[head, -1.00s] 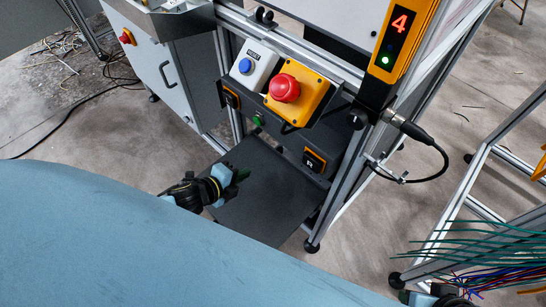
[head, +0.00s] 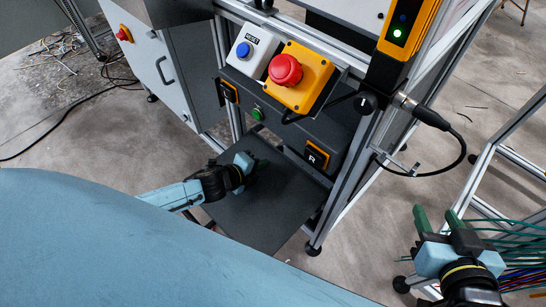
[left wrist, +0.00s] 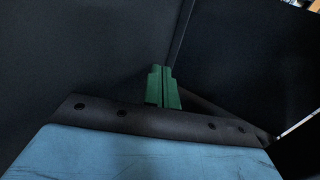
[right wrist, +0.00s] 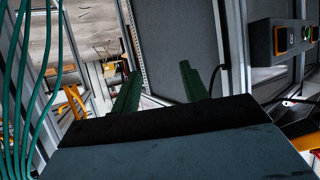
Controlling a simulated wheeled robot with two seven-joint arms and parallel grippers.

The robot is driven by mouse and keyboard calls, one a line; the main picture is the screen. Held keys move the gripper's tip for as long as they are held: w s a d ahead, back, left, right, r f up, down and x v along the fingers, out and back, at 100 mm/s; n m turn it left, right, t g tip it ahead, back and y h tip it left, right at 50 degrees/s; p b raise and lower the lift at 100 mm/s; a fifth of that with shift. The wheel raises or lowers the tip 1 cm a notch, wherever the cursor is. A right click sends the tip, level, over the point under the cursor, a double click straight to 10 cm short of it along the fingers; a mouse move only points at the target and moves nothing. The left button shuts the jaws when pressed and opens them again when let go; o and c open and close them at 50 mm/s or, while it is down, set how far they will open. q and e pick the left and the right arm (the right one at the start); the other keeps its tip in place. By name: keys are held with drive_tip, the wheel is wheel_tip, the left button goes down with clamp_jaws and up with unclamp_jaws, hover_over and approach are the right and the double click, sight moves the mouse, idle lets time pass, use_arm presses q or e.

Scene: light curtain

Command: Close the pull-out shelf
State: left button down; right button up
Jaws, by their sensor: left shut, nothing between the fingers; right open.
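The pull-out shelf (head: 270,212) is a flat dark grey panel. It sticks out low at the front of the aluminium-framed station, under the control box. My left gripper (head: 252,162) is shut and empty, over the shelf's back left part by the station; contact cannot be told. In the left wrist view its green fingers (left wrist: 163,88) are together, with dark surfaces around them. My right gripper (head: 437,217) is open and empty, well to the right of the shelf, by green wires. Its spread fingers also show in the right wrist view (right wrist: 158,85).
Above the shelf are a red emergency button (head: 285,69) on a yellow box, a blue reset button (head: 243,50) and a dark switch box (head: 275,124). A black cable (head: 445,171) loops at the right post. Green wires (head: 500,232) hang near my right gripper.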

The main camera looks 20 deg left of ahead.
sight(280, 153)
use_arm(q)
drive_tip(key=w, duration=0.1)
drive_tip(key=w+d+b, duration=0.1)
drive_tip(key=w, duration=0.2)
drive_tip(key=shift+w+d+f+b, duration=0.1)
drive_tip(key=shift+d+f+b, duration=0.2)
drive_tip(key=shift+f+b, duration=0.05)
drive_tip(key=shift+w+d, duration=0.1)
drive_tip(key=shift+w, duration=0.2)
use_arm(e)
wheel_tip(280, 153, up, 9)
drive_tip(key=w+a+t+y, duration=0.1)
drive_tip(key=a+t+y, duration=0.1)
drive_tip(key=t, duration=0.4)
drive_tip(key=shift+w+a+f, duration=0.15)
drive_tip(key=shift+w+f, duration=0.05)
drive_tip(key=shift+w, duration=0.2)
